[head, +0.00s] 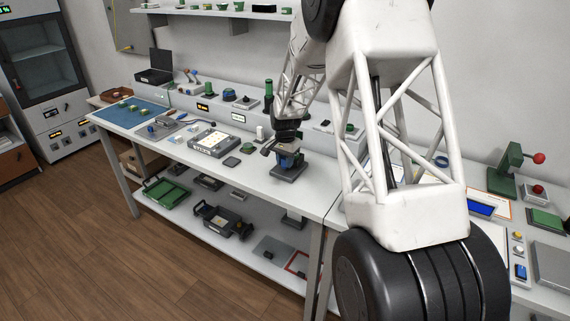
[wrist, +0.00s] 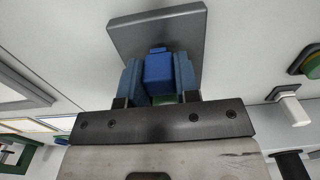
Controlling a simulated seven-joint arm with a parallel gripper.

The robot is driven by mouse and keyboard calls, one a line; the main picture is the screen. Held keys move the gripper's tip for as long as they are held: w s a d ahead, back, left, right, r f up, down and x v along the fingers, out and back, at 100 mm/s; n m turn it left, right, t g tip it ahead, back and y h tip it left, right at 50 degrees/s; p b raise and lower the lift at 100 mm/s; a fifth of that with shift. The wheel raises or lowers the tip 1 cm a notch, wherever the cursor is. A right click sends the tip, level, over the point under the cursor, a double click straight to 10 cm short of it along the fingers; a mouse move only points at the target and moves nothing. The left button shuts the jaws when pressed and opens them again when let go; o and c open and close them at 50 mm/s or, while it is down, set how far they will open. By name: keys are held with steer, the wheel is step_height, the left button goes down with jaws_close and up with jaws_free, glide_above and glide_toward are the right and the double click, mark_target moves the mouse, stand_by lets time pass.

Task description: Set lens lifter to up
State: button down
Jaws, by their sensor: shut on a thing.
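A small device with a dark grey square base (head: 289,172) stands on the white bench, and I take it to be the lens lifter. Its base (wrist: 150,25) fills the top middle of the wrist view. A bright blue block (wrist: 158,74) stands over the base, between my two duller blue fingers. My gripper (head: 286,154) is over the device in the head view and is shut on this blue block, a finger on each side. A bit of green shows below the block in the wrist view. The fingers hide the block's sides, and I cannot tell its height setting.
A grey instrument (head: 211,142) and a small dark pad (head: 231,161) lie left of the device. A white cylinder (head: 260,133) stands close by; a white post (wrist: 288,107) shows at right in the wrist view. The bench front (head: 255,180) is clear. A lower shelf holds trays (head: 167,191).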

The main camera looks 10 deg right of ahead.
steer(key=shift+r, duration=0.7)
steer(key=shift+w, duration=0.1)
steer(key=c, duration=0.8)
jaws_free()
steer(key=shift+c, duration=0.2)
steer(key=shift+r, duration=3.85)
